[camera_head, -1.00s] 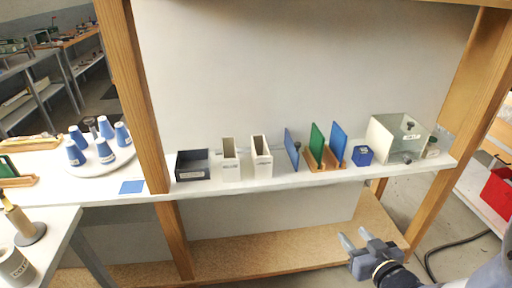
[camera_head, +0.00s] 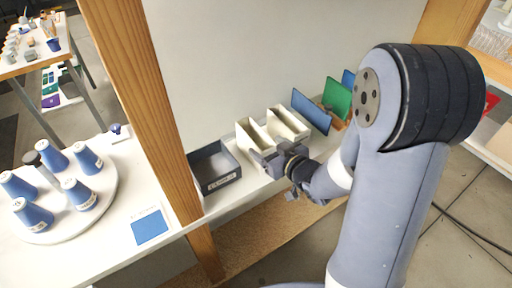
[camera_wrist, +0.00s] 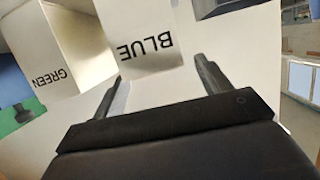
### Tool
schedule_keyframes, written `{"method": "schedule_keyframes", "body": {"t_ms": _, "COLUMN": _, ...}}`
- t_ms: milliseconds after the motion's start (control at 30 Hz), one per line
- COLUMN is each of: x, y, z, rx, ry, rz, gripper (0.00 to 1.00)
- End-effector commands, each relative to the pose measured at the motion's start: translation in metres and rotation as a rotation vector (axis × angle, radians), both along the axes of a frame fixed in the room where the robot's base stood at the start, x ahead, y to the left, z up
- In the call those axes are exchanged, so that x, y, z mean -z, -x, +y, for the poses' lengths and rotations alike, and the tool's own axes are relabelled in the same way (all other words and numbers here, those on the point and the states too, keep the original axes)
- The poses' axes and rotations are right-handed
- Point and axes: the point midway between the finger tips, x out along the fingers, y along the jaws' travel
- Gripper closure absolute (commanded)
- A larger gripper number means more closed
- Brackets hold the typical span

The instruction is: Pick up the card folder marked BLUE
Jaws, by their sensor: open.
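The white, open-topped upright card folder marked BLUE (camera_wrist: 138,22) is in the middle of the wrist view, its label upside down. In the head view it is the left of two white folders (camera_head: 249,135) on the shelf, its lower front partly hidden by my gripper. My gripper (camera_wrist: 157,70) is open and empty, with one finger towards each side of the BLUE folder's front in the wrist view. I cannot tell whether they touch it. In the head view my gripper (camera_head: 272,160) is at the folder's front.
A similar folder marked GREEN (camera_wrist: 62,50) stands beside it. A dark tray (camera_head: 214,168) is on its other side. Blue (camera_head: 311,111) and green (camera_head: 337,97) panels stand to the right. A wooden post (camera_head: 150,110) separates the shelf from a round tray of blue cones (camera_head: 100,200).

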Motion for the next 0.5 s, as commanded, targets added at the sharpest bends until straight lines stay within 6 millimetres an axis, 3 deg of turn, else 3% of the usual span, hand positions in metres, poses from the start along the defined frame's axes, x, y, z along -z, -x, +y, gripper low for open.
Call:
{"method": "schedule_keyframes", "body": {"t_ms": 267, "x": 0.004, "y": -0.015, "z": 0.009, "rx": -0.001, "ry": 0.0, "rz": 0.002, "gripper": 0.27}}
{"method": "schedule_keyframes", "body": {"t_ms": 500, "x": 0.011, "y": -0.04, "z": 0.024, "rx": -0.001, "ry": 0.0, "rz": 0.001, "gripper": 0.27}}
